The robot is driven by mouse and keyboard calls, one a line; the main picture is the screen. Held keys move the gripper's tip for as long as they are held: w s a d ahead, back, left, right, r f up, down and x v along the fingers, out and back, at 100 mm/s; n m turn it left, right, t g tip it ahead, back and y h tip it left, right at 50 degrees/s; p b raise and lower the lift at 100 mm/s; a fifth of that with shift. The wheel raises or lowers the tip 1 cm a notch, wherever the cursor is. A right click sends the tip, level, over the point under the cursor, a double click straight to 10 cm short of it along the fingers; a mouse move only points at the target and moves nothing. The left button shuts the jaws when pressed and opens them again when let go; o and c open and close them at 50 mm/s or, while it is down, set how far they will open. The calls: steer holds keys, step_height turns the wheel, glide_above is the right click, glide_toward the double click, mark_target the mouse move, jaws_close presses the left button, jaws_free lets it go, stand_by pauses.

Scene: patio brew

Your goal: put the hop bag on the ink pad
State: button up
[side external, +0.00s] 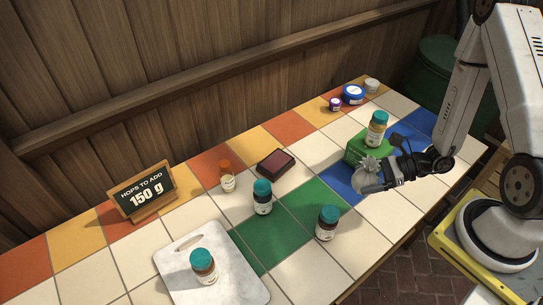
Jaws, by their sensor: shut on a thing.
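The hop bag (369,181) is a small pale grey sack with a gathered top, at the right of the tiled table in the side external view. My gripper (389,174) is shut on it from the right; the jaws hide part of its side. I cannot tell whether the bag touches the table. The ink pad (276,163) is a dark box with a dull red top. It lies flat on the tiles to the left of my gripper, apart from it, with nothing on it.
A green box (357,149) with a teal-capped bottle (377,130) on it stands just behind the bag. Teal-capped bottles (262,198) (327,224) and an orange-capped bottle (227,177) stand around the pad. A white board (240,272) bears another bottle (203,267). A sign (143,192) stands left.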

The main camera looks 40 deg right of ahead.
steer(key=w+a+r+m, duration=0.1)
steer(key=w+a+r, duration=0.2)
steer(key=w, duration=0.2)
steer(key=w+a+r+t+h, duration=0.1)
steer(key=w+a+r, duration=0.2)
steer(key=w, duration=0.3)
steer(key=shift+w+a+r+m+t, duration=0.15)
steer(key=shift+w+a+m+t, duration=0.15)
steer(key=shift+a+m, duration=0.1)
steer(key=shift+w, duration=0.1)
glide_above(278, 161)
steer(key=shift+s+a+f, duration=0.1)
steer(key=shift+s+f, duration=0.05)
steer(key=shift+f, duration=2.2)
steer(key=shift+s+f, duration=0.15)
steer(key=shift+f, duration=2.2)
steer(key=shift+f, duration=0.1)
steer(key=shift+w+f, duration=0.1)
steer(key=shift+w, duration=0.1)
steer(key=shift+w+f, duration=0.1)
steer(key=shift+f, duration=1.55)
